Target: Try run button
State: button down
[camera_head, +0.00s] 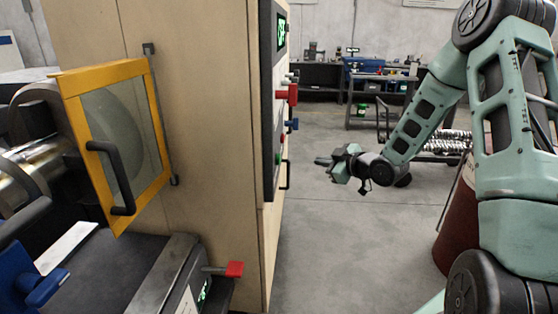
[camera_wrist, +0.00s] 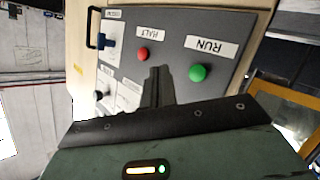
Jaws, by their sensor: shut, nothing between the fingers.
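The green run button (camera_wrist: 198,73) sits on a grey control panel (camera_wrist: 225,52), beside a white RUN label (camera_wrist: 211,46) that appears upside down in the wrist view. In the head view the panel (camera_head: 268,60) is seen nearly edge-on, and the green button (camera_head: 278,158) shows at its lower edge. My gripper (camera_wrist: 158,72) is shut and empty, its fingers pointing toward the panel between the green button and a red HALT button (camera_wrist: 143,53). In the head view my gripper (camera_head: 322,162) is to the right of the panel, apart from it.
A red handle (camera_head: 288,95) and a blue handle (camera_head: 292,125) stick out from the panel. A yellow-framed guard (camera_head: 160,120) with a black handle stands open-looking at left. A dark red barrel (camera_head: 456,225) stands at right. Grey floor (camera_head: 345,250) is clear between the cabinet and the barrel.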

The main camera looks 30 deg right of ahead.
aim_at(278, 159)
jog(key=w+a+b, duration=0.2)
jog(key=w+a, duration=0.2)
jog(key=a, duration=0.3)
jog(key=shift+w, duration=0.4)
jog(key=shift+a, duration=0.15)
dwell(1.7)
jog(key=shift+w+a, duration=0.2)
jog(key=shift+a, duration=0.05)
jog(key=shift+w+a+b, duration=0.3)
jog(key=shift+a+b, duration=0.15)
jog(key=shift+b, duration=0.05)
dwell(1.0)
jog(key=shift+d, duration=0.15)
jog(key=shift+s+d, duration=0.5)
jog(key=shift+d, duration=0.1)
jog(key=shift+d, duration=0.1)
